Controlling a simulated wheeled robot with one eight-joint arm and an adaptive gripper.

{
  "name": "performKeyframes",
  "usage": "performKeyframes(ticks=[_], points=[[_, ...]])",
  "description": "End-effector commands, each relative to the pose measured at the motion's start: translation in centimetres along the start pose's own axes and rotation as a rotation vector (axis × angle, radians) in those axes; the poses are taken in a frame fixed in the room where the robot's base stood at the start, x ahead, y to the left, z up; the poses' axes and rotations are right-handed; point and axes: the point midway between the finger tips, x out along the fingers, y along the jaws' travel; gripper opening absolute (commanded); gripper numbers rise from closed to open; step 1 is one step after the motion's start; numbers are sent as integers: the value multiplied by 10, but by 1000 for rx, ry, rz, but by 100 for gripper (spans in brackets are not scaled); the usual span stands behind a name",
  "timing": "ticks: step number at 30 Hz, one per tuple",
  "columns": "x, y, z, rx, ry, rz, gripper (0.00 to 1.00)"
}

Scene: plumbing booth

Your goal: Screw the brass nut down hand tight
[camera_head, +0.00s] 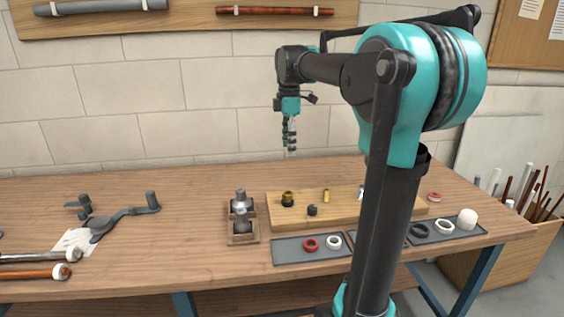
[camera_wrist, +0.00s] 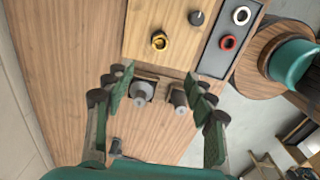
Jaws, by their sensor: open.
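The brass nut (camera_head: 287,197) is a dark gold ring at the left end of the wooden board (camera_head: 305,219). My gripper (camera_head: 290,150) hangs pointing down, well above the table and roughly over the board's left end. In the wrist view my gripper (camera_wrist: 158,80) is open and empty, its two fingers apart, with the nut beyond the fingertips.
Grey metal fittings stand in a small wooden holder (camera_head: 243,238) left of the board. A dark knob (camera_head: 312,210) and a small brass piece (camera_head: 326,195) stand on the board. A grey tray (camera_head: 290,259) holds a red ring and a white ring.

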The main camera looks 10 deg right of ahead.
Motion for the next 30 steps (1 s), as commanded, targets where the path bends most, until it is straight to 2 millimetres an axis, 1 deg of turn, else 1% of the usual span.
performKeyframes(ticks=[5, 24, 30], points=[[24, 0, 0, 2, 0, 1, 55], [138, 0, 0, 4, 0, 1, 55], [161, 0, 0, 4, 0, 1, 55]])
